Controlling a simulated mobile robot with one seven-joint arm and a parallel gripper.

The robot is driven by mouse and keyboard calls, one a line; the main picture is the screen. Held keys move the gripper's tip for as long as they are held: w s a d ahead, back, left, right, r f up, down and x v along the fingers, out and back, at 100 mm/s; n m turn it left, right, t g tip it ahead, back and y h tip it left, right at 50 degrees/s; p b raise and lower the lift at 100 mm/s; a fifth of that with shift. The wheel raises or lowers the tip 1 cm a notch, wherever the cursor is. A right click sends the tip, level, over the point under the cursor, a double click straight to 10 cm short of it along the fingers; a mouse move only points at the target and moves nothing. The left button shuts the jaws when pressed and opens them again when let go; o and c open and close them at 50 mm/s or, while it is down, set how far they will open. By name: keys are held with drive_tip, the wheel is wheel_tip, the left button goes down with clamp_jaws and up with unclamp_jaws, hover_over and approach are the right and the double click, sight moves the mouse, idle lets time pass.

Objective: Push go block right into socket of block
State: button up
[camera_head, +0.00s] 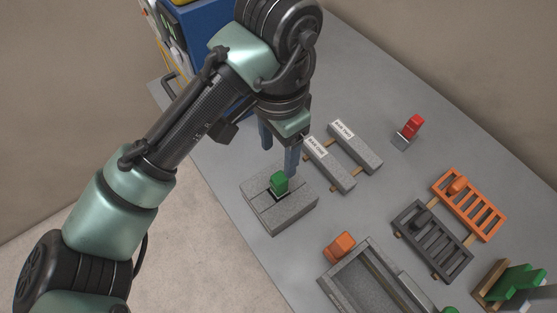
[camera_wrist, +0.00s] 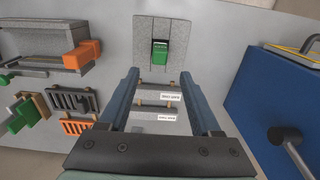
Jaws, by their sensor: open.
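The green go block (camera_head: 279,183) stands up from a dark slot in the top of the grey socket block (camera_head: 292,215). In the wrist view the go block (camera_wrist: 169,54) covers part of that slot on the socket block (camera_wrist: 178,30). Whether it is fully seated I cannot tell. My gripper (camera_head: 278,155) is above and just behind the go block, with its fingers apart and nothing between them. In the wrist view my gripper (camera_wrist: 160,72) shows both fingertips short of the go block, which lies beyond the gap.
Two labelled grey bars (camera_head: 329,164) lie behind the socket block. A red block (camera_head: 414,123) stands farther right. Orange (camera_head: 482,214) and dark grey (camera_head: 432,240) slatted racks, an orange block (camera_head: 339,247) and a grey tray (camera_head: 346,284) are at right. A blue machine (camera_wrist: 275,100) stands nearby.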

drive_tip(key=shift+r, duration=1.05)
drive_tip(key=w+d+r+t+h, duration=0.35)
drive_tip(key=d+r, duration=0.25)
drive_tip(key=r, duration=0.2)
drive_tip(key=w+d+r+t+h, duration=0.25)
drive_tip(key=d+r+t, duration=0.2)
drive_tip(key=r, duration=0.25)
drive_tip(key=w+d+r+t+h, duration=0.3)
drive_tip(key=d+r+t, duration=0.1)
drive_tip(key=d+r, duration=0.35)
drive_tip(key=s+a+r+n+t, duration=0.1)
drive_tip(key=a+r+n+t, duration=0.2)
drive_tip(key=r, duration=0.4)
drive_tip(key=s+a+r+t, duration=0.1)
drive_tip(key=a+r+t, duration=0.25)
drive_tip(key=r, duration=0.35)
drive_tip(key=s+a+r+n+t+y, duration=0.7)
drive_tip(key=s+a+n+t+y, duration=0.1)
drive_tip(key=a, duration=0.3)
drive_tip(key=shift+s+a+t+y, duration=0.25)
drive_tip(key=shift+s+t+y, duration=0.1)
drive_tip(key=shift+t+y, duration=0.15)
